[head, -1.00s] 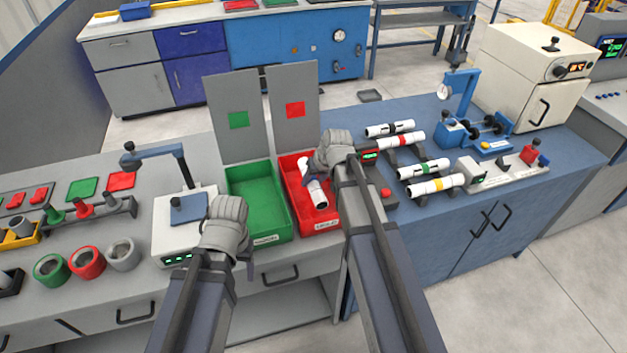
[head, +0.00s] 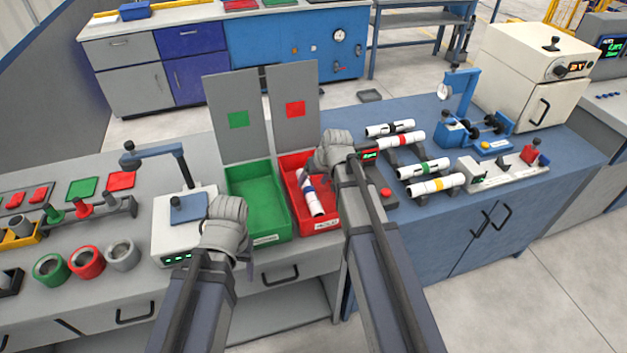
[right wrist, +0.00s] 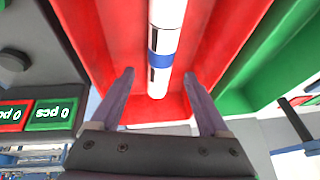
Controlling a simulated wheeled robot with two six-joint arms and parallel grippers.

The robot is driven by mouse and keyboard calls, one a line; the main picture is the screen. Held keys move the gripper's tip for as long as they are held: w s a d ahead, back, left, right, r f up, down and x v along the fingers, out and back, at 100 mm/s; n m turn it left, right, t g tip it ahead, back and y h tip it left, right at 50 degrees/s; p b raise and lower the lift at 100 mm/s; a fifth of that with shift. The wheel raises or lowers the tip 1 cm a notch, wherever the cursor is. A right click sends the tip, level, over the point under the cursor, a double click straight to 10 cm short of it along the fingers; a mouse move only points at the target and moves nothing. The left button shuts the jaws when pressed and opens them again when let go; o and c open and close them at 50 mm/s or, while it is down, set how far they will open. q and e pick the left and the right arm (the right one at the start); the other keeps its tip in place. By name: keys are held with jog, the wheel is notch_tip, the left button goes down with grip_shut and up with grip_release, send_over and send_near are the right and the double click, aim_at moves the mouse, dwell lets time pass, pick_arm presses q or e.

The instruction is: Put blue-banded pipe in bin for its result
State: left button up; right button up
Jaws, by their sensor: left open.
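The blue-banded pipe (head: 312,194), white with a blue band, lies in the red bin (head: 331,219). In the right wrist view the pipe (right wrist: 167,20) rests on the red bin's floor, its blue band in sight, between and beyond the fingertips. My right gripper (right wrist: 160,85) is open and empty, its fingers apart and clear of the pipe. In the head view its hand (head: 325,158) is over the back right of the red bin and its fingertips are hard to make out. My left gripper (head: 245,265) is open and empty, in front of the green bin (head: 277,232).
Pipes with black (head: 377,131), red (head: 402,142), green (head: 408,172) and yellow (head: 420,188) bands lie on racks at the right. A grey device (head: 163,225) stands left of the green bin. Upright panels (head: 238,140) stand behind the bins.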

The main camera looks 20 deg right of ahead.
jog(key=shift+r, duration=0.1)
jog(key=p+v, duration=0.7)
jog(key=shift+s+r, duration=0.2)
jog(key=shift+r, duration=0.1)
dwell(0.3)
dwell(0.4)
jog(key=s+a+f+n+g+h, duration=0.1)
jog(key=s+a+n+g, duration=0.1)
jog(key=s+a, duration=0.5)
jog(key=s+a+n+g+h, duration=0.1)
jog(key=s+a+g+h, duration=0.1)
jog(key=s+a, duration=0.5)
jog(key=s, duration=0.6)
jog(key=shift+s+a+f+n+g, duration=0.2)
jog(key=shift+a+f+n+g, duration=0.15)
jog(key=shift+f+n+g, duration=0.05)
